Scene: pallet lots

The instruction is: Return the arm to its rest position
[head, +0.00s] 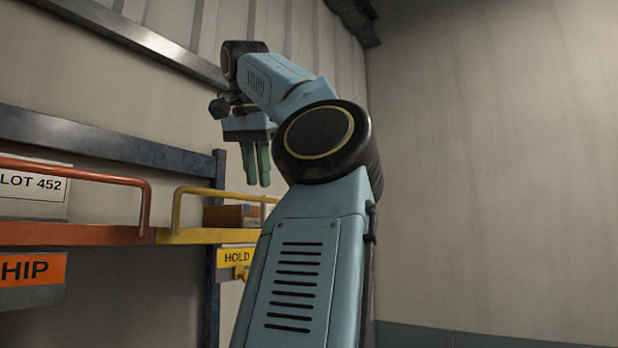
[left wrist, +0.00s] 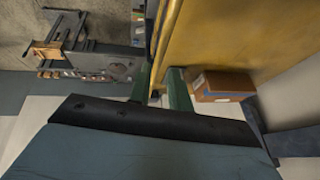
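My left arm rises through the middle of the head view and bends over at the top. My left gripper (head: 257,184) hangs from it with its two green fingers pointing down, above and in front of the yellow-railed shelf bay. In the left wrist view the fingers of this gripper (left wrist: 159,88) stand apart, with nothing held between them. The yellow rail (left wrist: 165,40) shows beyond the gap; how far it is from the fingertips I cannot tell. My right gripper is in neither view.
A yellow rail (head: 220,191) with a HOLD sign (head: 236,257) borders a shelf holding a brown box (head: 231,216), also in the left wrist view (left wrist: 222,85). An orange rail (head: 80,174) and a LOT 452 carton (head: 32,188) are left. Space before the right wall looks clear.

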